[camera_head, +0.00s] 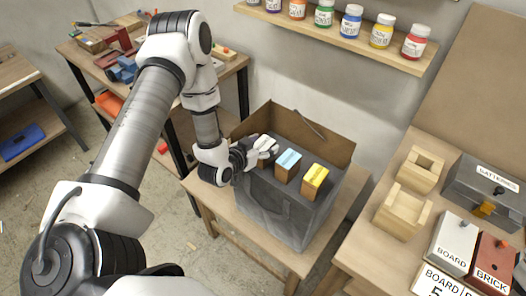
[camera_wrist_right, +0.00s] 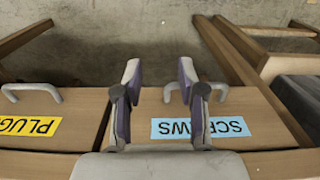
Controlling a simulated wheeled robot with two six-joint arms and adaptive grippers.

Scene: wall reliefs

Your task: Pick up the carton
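A dark grey, bag-like container (camera_head: 272,206) with a brown panel standing behind it is on a small wooden table. In a row on its top are small brown boxes, one with a blue top (camera_head: 287,164) and one with a yellow top (camera_head: 314,177). My left gripper (camera_head: 262,150) is at the row's far left end, where a whitish top shows between or beside its fingers. Which thing is the carton is unclear, and whether the gripper holds anything is hidden. My right gripper (camera_wrist_right: 160,95) is open and empty, above wooden drawer fronts in the right wrist view.
A shelf of paint jars (camera_head: 352,25) hangs on the wall. At right, a bench bears wooden holders (camera_head: 402,210), a grey case (camera_head: 488,187) and labelled boxes. The right wrist view shows drawers labelled "SCREWS" (camera_wrist_right: 212,128) and "PLUG" (camera_wrist_right: 28,126) with grey handles.

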